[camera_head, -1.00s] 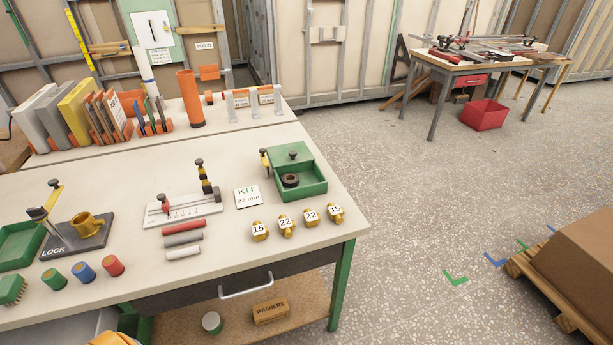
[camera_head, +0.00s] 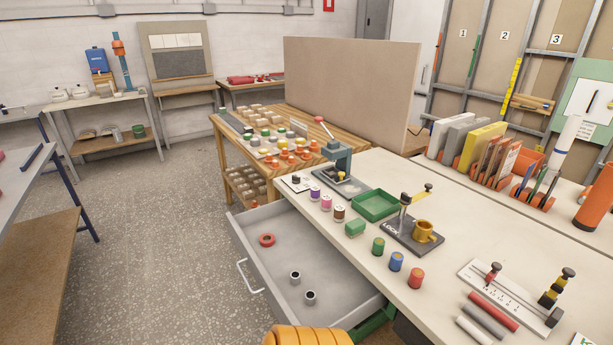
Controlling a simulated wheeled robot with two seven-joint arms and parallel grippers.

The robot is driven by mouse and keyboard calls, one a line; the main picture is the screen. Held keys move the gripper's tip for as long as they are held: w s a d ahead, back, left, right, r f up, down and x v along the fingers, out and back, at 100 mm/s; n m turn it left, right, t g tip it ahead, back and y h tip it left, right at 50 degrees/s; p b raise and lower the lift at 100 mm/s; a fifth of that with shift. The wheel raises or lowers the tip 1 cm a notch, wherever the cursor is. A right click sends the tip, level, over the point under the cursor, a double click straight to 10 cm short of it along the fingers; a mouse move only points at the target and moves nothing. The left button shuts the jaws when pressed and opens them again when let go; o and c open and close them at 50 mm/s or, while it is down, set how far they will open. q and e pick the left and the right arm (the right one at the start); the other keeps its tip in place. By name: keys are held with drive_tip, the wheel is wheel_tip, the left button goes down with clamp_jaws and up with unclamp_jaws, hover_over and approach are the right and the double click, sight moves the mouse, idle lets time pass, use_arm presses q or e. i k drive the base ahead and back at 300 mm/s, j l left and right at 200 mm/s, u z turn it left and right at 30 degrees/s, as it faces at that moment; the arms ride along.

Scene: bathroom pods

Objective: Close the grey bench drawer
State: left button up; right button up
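The grey bench drawer (camera_head: 330,270) is pulled out from under the left part of the white-topped bench (camera_head: 462,262). Its light bar handle (camera_head: 250,277) is on its front panel, facing left. Inside lie a red ring (camera_head: 267,240) and two small dark-and-white cylindrical pieces (camera_head: 295,277). The drawer's near corner is partly hidden by a ribbed yellow-orange thing at the bottom edge; I cannot tell what it is. Neither of my grippers shows in the head view.
Open speckled floor (camera_head: 170,240) lies left of the drawer. A wooden table (camera_head: 216,130) with small parts stands beyond it, and a blue-legged bench (camera_head: 45,200) is at far left. A green tray (camera_head: 376,206), a stand with a yellow mug (camera_head: 425,232) and coloured cylinders stand on the bench.

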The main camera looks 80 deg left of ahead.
sight(346, 298)
drive_tip(key=u, duration=3.1)
